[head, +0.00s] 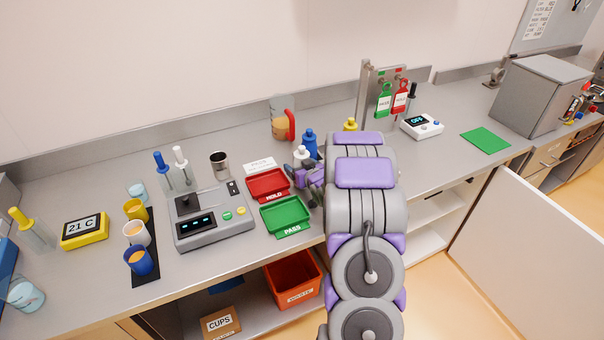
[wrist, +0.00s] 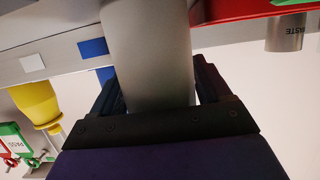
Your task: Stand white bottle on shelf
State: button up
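The white bottle (head: 301,155) is upright beside the blue bottle (head: 310,139) in the head view, its lower part hidden by my gripper. In the wrist view, which looks upside down, the shaded white bottle (wrist: 150,50) lies between the two fingers of my gripper (wrist: 158,88). The fingers sit close along both sides; I cannot tell whether they press on it. A grey ledge or shelf edge (wrist: 60,58) with white and blue labels runs behind the bottle.
A red HOLD tray (head: 268,185) and a green PASS tray (head: 286,217) lie just left of my gripper. A yellow bottle (head: 350,124) stands behind my arm. A jug (head: 282,120) and hanging tags (head: 392,97) are at the back. The right counter has free room around a green mat (head: 486,141).

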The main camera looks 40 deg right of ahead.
jog(key=c, duration=1)
jog(key=shift+r, duration=0.1)
